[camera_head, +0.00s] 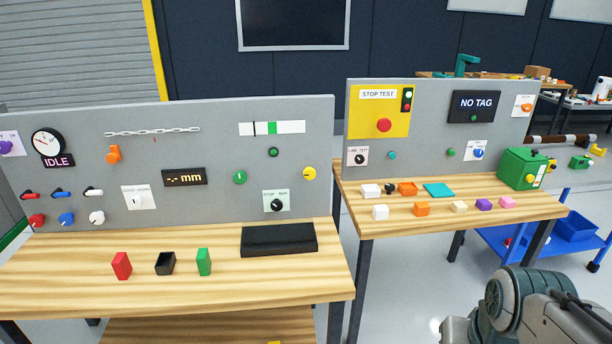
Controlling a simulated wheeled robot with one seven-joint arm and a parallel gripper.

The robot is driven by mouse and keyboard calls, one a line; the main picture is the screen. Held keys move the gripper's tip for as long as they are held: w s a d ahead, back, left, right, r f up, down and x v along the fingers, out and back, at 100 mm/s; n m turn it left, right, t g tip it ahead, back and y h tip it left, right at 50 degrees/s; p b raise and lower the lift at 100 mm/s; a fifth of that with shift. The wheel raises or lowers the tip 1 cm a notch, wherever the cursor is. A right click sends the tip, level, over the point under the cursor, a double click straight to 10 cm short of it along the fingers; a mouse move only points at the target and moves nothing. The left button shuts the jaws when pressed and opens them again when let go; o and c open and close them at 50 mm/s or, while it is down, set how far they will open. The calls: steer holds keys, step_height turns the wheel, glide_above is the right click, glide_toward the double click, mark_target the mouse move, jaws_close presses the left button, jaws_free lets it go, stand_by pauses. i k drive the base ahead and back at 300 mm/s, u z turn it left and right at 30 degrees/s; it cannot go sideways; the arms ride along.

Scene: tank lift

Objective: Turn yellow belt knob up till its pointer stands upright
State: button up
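A round yellow knob (309,173) sits near the right edge of the left grey panel. A small mark shows toward its left side, but it is too small to tell exactly how its pointer stands. A black flat block, perhaps the belt (278,239), lies on the left bench below it. Part of my arm shows at the bottom right, in front of the floor and well apart from the knob. My gripper is not visible in this view.
A green knob (240,177) and a white plate with a dark knob (276,203) are close to the yellow knob. Red, black and green blocks stand on the left bench (200,293). The right bench (480,205) holds several small blocks. A narrow gap separates the benches.

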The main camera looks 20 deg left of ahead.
mark_target(309, 173)
steer(key=u, duration=0.8)
steer(key=i, duration=1)
steer(key=k, duration=0.5)
steer(key=u, duration=1.95)
steer(key=i, duration=0.95)
steer(key=z, duration=3.15)
